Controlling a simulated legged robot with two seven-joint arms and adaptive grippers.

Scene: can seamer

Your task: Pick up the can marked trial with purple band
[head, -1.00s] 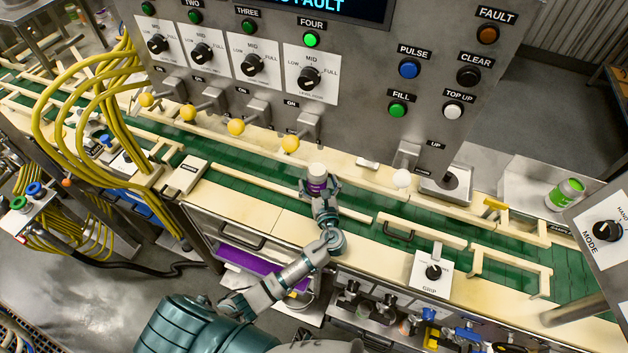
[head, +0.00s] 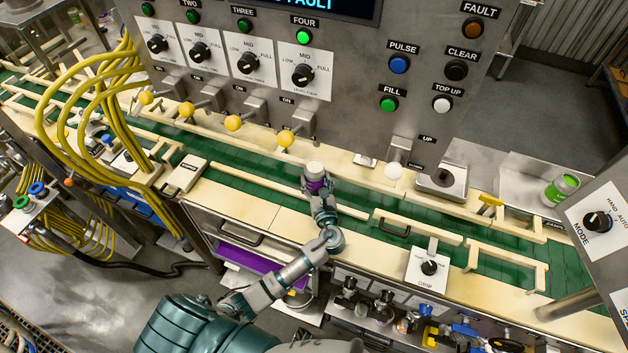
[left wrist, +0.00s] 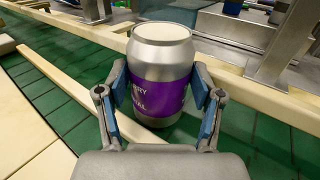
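The can with the purple band (left wrist: 160,75) stands upright over the green belt. It is silver with a pale top, and part of its label lettering shows in the left wrist view. In the head view the can (head: 315,169) is just behind my left gripper (head: 317,187), whose fingers hide part of its band. In the left wrist view the blue pads of my left gripper (left wrist: 160,92) sit against both sides of the can, with no clear gap. Whether its base is off the belt cannot be told. My right gripper is not in view.
Cream guide rails (head: 405,228) run along both sides of the green belt (head: 250,201). The control panel (head: 370,120) with yellow-knobbed levers rises close behind the can. Yellow hoses (head: 75,120) hang at the left.

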